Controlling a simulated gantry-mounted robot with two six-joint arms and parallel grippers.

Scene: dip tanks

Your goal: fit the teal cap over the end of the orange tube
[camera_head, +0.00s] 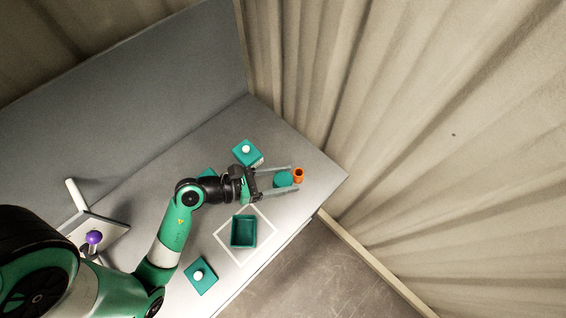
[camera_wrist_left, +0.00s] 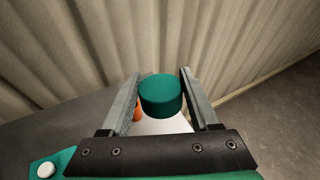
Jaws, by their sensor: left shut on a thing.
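The teal cap (camera_head: 283,180) is a short round piece between the fingers of my left gripper (camera_head: 293,178). In the left wrist view the teal cap (camera_wrist_left: 160,96) sits between the fingertips, and the gripper is shut on it. The orange tube (camera_head: 299,175) stands near the right end of the table, just beyond the cap in the head view. In the left wrist view only a small part of the orange tube (camera_wrist_left: 137,113) shows beside the left finger. I cannot tell whether cap and tube touch. My right gripper is not in view.
An open teal tank (camera_head: 243,245) stands inside a white square outline. Teal blocks with white knobs stand behind (camera_head: 240,155) and in front (camera_head: 205,284). A purple knob (camera_head: 94,237) is at the left. The table's right end (camera_head: 330,176) is close to the tube.

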